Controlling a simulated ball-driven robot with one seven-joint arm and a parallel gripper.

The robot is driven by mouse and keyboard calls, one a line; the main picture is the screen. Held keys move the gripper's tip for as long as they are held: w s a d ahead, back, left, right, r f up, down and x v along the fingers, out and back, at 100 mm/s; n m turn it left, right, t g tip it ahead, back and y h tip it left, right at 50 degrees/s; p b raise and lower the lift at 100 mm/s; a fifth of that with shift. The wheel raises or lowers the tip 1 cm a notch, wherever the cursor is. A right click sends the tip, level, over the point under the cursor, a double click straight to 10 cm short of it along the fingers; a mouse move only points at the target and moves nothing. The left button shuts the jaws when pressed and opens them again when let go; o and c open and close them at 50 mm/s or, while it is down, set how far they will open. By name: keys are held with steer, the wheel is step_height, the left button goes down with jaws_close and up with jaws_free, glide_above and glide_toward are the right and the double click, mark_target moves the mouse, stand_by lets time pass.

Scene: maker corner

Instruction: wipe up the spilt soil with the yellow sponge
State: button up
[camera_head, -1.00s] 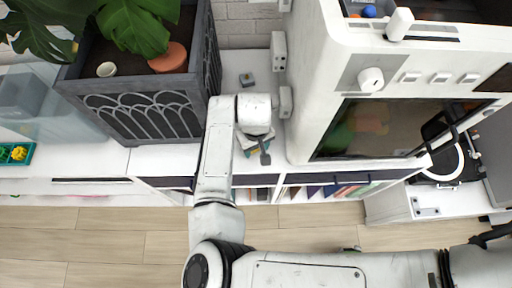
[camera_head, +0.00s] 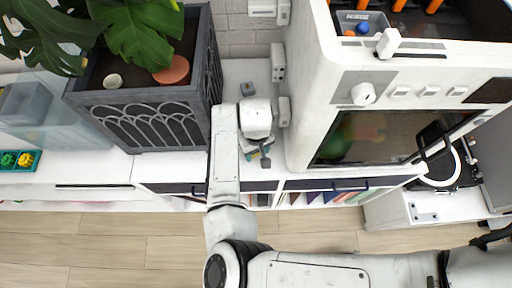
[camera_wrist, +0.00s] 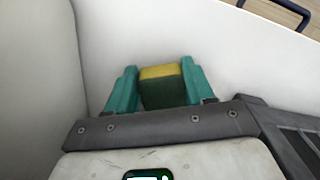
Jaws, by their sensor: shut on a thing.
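The yellow sponge (camera_wrist: 160,72), with a dark green layer, is between the teal fingers of my gripper (camera_wrist: 160,84) in the wrist view. My gripper is shut on it, over a plain white surface (camera_wrist: 215,35); I cannot tell whether the sponge touches it. In the head view my gripper (camera_head: 264,157) is low over the white cabinet top between the planter and the large white machine, and my wrist hides the sponge. I can make out no spilt soil in either view; my arm covers part of the cabinet top.
A grey planter (camera_head: 150,122) with a leafy plant stands left of my gripper. A large white machine (camera_head: 310,95) stands close on the right. A small grey-blue block (camera_head: 248,89) lies behind my wrist. A teal tray (camera_head: 36,161) sits far left. Below are shelves and wooden floor.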

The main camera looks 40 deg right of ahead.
steer(key=shift+s+a+f, duration=0.3)
steer(key=shift+s+a, duration=0.1)
steer(key=shift+s+a+f, duration=0.2)
steer(key=shift+s+a, duration=0.05)
steer(key=shift+s, duration=0.25)
steer(key=shift+r+p, duration=0.1)
steer(key=shift+p, duration=0.25)
step_height(320, 180, up, 2)
steer(key=shift+a+r+p, duration=0.15)
steer(key=shift+r+p, duration=0.1)
steer(key=shift+p, duration=0.65)
steer(key=shift+r, duration=1.85)
step_height(320, 180, up, 3)
